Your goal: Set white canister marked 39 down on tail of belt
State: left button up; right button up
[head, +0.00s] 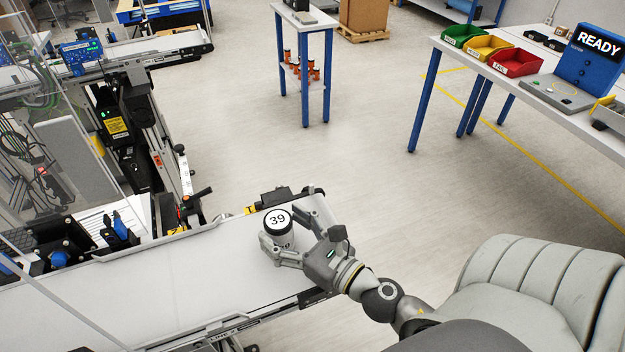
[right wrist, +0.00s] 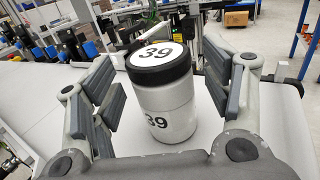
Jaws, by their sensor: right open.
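The white canister marked 39 (head: 278,228) has a black rim around its white lid. It stands upright on the pale belt (head: 180,272), close to the belt's end. My right gripper (head: 285,246) is around the canister, with its fingers spread. In the right wrist view the canister (right wrist: 165,95) stands between the open finger pads, with gaps on both sides. My left gripper is not in view.
A small black unit (head: 276,195) sits on the belt's far edge. Another conveyor (head: 160,47) and clear panels stand at the left. A table with green, yellow and red bins (head: 515,60) is at the right. Open floor (head: 350,130) lies beyond the belt end.

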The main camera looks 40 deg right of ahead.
jog(key=b+v, duration=0.5)
jog(key=v, duration=0.3)
jog(key=shift+s+d+f+b, duration=0.1)
jog(key=shift+s+b, duration=0.3)
jog(key=shift+s, duration=0.35)
jog(key=shift+p+v, duration=0.35)
jog(key=shift+v, duration=0.6)
